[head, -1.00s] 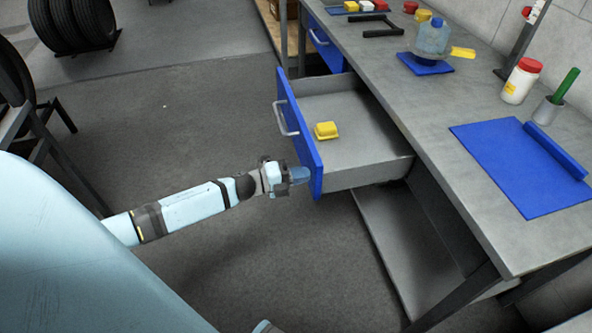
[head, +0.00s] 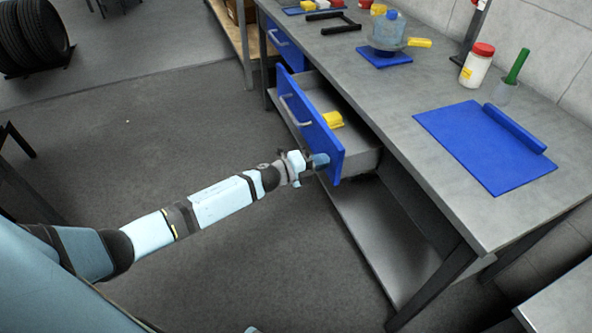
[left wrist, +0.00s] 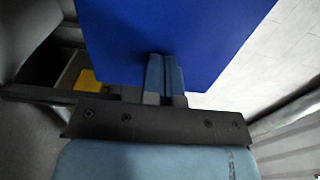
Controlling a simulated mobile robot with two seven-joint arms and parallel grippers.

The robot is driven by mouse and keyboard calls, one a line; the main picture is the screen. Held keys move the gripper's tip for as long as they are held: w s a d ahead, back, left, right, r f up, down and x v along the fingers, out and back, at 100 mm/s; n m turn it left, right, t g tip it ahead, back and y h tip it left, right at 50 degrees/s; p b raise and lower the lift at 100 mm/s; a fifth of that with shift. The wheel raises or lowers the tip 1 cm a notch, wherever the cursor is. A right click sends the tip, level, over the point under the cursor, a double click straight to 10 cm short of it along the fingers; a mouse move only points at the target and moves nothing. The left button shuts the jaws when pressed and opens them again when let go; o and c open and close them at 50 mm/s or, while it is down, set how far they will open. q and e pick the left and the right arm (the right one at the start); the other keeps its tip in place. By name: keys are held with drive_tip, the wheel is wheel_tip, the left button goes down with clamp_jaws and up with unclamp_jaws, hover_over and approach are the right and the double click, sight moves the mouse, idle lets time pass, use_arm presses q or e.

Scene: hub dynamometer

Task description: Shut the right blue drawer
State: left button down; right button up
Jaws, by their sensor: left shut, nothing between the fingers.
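The right blue drawer (head: 312,128) is partly open, sticking out from under the grey workbench. Its blue front has a silver handle (head: 292,110), and a yellow block (head: 333,119) lies inside the drawer. My left gripper (head: 318,161) is shut and empty, with its fingertips against the blue front near its right end, below and to the right of the handle. In the left wrist view the shut fingers (left wrist: 163,75) meet the blue panel (left wrist: 185,35), and the yellow block (left wrist: 88,80) shows to the left. My right gripper is not in view.
Another blue drawer (head: 285,46) is further back. A lower shelf (head: 375,235) lies under the bench. The floor left of the drawer is clear.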

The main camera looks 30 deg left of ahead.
use_arm(q)
drive_tip(key=b+x, duration=0.2)
drive_tip(key=x, duration=0.8)
drive_tip(key=shift+w+f, duration=0.1)
drive_tip(key=shift+b+x, duration=0.55)
drive_tip(key=shift+x, duration=1.1)
drive_tip(key=shift+r, duration=0.3)
drive_tip(key=shift+w, duration=0.1)
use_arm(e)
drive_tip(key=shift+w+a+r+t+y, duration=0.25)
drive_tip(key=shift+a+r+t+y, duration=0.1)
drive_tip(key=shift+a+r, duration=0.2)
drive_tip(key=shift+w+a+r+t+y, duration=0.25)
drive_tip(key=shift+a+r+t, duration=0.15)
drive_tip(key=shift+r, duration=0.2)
use_arm(q)
drive_tip(key=shift+r, duration=0.15)
